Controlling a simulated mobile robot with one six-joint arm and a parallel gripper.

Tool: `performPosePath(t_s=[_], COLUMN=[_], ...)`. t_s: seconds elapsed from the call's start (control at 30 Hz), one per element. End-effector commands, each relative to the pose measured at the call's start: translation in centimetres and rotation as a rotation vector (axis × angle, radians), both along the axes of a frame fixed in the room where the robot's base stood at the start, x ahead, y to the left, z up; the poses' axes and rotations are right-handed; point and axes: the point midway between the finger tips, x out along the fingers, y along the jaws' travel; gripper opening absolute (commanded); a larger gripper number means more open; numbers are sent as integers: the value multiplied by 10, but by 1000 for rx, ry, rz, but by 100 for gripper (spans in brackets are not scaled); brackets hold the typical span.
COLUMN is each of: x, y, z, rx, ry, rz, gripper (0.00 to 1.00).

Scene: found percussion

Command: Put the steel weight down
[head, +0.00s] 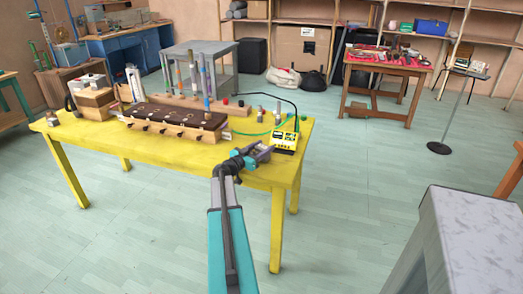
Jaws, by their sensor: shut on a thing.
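My gripper (262,153) is over the front right corner of the yellow table (190,157). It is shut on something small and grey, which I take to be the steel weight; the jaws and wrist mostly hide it. I cannot tell whether it touches the tabletop. Small metal-looking cylinders (278,108) stand near the table's right back edge, and another (52,119) stands at the left end.
A yellow device (286,139) with a black cable stands just behind my gripper. A dark-topped wooden block with pegs (175,121) fills the table's middle. The front strip of the tabletop is clear. A grey speckled block (480,230) stands at right.

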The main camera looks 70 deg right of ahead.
Motion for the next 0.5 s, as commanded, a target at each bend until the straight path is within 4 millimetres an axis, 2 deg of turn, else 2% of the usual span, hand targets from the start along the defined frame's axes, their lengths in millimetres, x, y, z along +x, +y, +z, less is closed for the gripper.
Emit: performPosePath(t_s=[0.23,0.27,0.37,0.5], x=[0,0,0,0], y=[0,0,0,0], z=[-1,-3,-2,-2], rx=[-3,0,0,0], ry=[2,0,0,0], rz=[0,0,0,0], gripper=[6,50,67,67])
